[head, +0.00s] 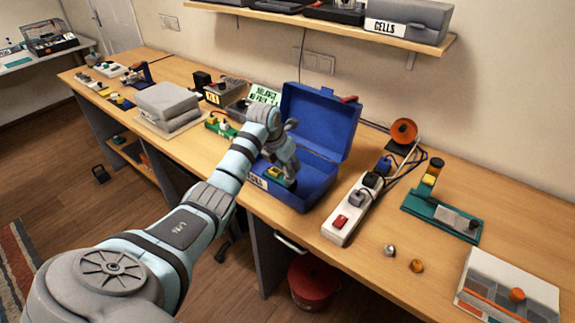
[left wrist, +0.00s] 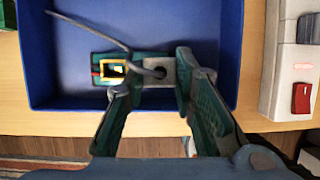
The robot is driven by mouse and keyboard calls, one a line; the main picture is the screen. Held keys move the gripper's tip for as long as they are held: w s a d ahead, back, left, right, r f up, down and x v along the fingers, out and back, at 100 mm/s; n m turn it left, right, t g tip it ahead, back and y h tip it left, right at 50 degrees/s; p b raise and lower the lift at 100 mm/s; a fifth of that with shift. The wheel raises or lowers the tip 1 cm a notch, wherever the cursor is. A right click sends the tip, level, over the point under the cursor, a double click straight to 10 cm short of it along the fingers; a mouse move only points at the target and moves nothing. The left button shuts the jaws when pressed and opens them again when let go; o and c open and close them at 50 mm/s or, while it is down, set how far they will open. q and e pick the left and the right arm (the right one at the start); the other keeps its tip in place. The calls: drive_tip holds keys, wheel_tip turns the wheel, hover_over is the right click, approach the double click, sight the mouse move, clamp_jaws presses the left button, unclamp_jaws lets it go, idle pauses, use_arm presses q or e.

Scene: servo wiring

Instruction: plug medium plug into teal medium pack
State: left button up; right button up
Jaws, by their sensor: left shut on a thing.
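A small teal pack (left wrist: 97,58) with a yellow-rimmed dark socket (left wrist: 113,69) and a grey block with a hole (left wrist: 158,70) shows over the blue box floor in the left wrist view. My left gripper (left wrist: 160,82) has its fingers on either side of the grey block and is shut on the pack. A thin grey cable (left wrist: 100,22) curves over the pack. In the head view, my left gripper (head: 284,172) reaches into the open blue box, and its fingers partly hide the pack. I cannot clearly make out a medium plug. My right gripper is out of view.
The blue box (head: 318,122) has its lid up. A white power strip (head: 352,212) lies to its right, and a teal stand (head: 440,214) is farther right. A grey case (head: 167,102) stands left.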

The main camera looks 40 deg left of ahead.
use_arm(q)
drive_tip(key=shift+f+b, duration=0.65)
drive_tip(key=shift+f, duration=0.35)
drive_tip(key=o, duration=1)
drive_tip(key=shift+o, duration=0.2)
drive_tip(key=v, duration=1.2)
